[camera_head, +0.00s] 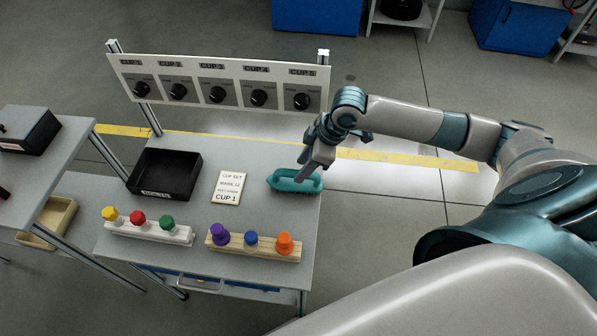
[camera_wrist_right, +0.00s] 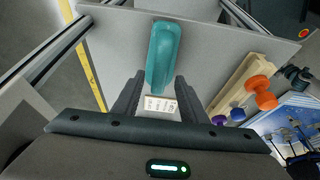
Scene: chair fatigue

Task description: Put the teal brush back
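The teal brush (camera_head: 290,183) lies on the right side of the grey table, near its right edge, beside the white card. In the right wrist view the brush (camera_wrist_right: 163,50) points away from me, its near end between or just below my fingertips. My right gripper (camera_head: 312,172) is over the brush, fingers pointing down. The wrist view shows the gripper's fingers (camera_wrist_right: 159,82) apart, with a gap between them; I see no firm grip, and contact is hard to judge. My left gripper is not in view.
A black tray (camera_head: 141,178) stands at the table's back left. The white card (camera_head: 229,187) reads CUP 1. Racks with coloured knobs, one white (camera_head: 150,232) and one wooden (camera_head: 255,247), line the front. A dial panel (camera_head: 220,66) rises behind. A side table (camera_head: 52,153) stands left.

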